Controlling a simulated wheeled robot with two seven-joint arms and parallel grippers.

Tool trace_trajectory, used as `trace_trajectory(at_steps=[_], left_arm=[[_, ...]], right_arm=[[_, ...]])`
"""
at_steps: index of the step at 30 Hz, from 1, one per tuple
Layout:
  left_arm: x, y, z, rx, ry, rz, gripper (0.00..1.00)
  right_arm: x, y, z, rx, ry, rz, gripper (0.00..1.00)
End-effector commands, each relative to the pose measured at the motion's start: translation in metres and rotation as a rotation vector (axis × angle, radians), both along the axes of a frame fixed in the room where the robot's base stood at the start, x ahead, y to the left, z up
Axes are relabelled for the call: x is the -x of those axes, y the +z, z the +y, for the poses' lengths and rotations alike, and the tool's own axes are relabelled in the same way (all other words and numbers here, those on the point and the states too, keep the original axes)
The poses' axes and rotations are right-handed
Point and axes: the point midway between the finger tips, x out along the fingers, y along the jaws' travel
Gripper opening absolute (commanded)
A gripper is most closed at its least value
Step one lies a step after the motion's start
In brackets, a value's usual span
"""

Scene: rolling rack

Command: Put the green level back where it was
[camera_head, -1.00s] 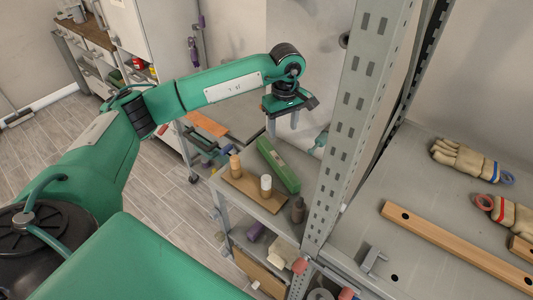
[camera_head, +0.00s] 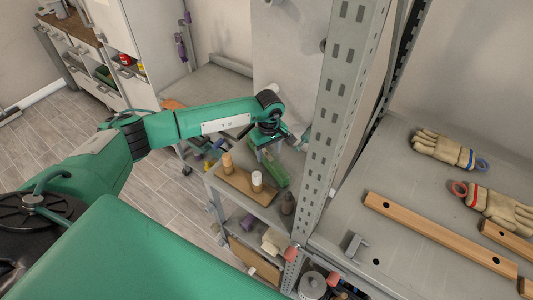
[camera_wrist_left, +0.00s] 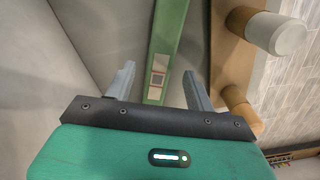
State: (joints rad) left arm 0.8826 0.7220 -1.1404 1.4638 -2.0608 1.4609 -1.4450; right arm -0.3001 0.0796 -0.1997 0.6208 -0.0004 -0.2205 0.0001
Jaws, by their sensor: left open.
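The green level (camera_head: 281,176) lies on the top shelf of the rolling rack, beside a wooden block with pegs. My left gripper (camera_head: 268,160) is low over it in the head view and hides part of it. In the left wrist view the level (camera_wrist_left: 168,45) runs lengthwise between the two open fingers of my left gripper (camera_wrist_left: 159,69), with a small square window near its end. The fingers stand apart from its sides, and no grip on it shows. My right gripper is not in view.
The wooden block (camera_head: 238,188) with pale pegs sits close to the level, and a dark bottle (camera_head: 288,203) stands near the rack post (camera_head: 335,110). Gloves (camera_head: 443,149) and wooden bars (camera_head: 440,235) lie on the shelf at right.

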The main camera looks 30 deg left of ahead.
Motion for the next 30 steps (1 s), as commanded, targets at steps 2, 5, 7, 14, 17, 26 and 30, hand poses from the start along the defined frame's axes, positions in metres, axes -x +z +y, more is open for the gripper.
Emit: trace_trajectory(at_steps=[2,5,7,14,17,26,30], left_arm=[[0.000,-0.008,-0.001,0.001,-0.001,0.003,0.55],[0.000,-0.016,-0.001,0.000,0.000,0.001,0.55],[0.000,-0.018,-0.001,0.001,0.000,0.001,0.55],[0.000,-0.019,-0.001,0.000,-0.001,0.000,0.47],[0.000,-0.019,-0.001,0.000,0.000,0.000,0.27],[-0.001,-0.018,-0.001,0.001,0.000,-0.001,0.00],[0.000,-0.018,-0.001,0.001,0.000,-0.001,0.00]], right_arm=[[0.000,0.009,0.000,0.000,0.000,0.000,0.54],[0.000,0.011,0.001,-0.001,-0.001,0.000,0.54],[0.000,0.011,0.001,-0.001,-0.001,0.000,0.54],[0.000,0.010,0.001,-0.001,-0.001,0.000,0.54],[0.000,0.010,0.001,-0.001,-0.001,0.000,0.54],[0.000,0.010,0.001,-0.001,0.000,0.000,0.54],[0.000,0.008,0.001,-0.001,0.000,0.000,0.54]])
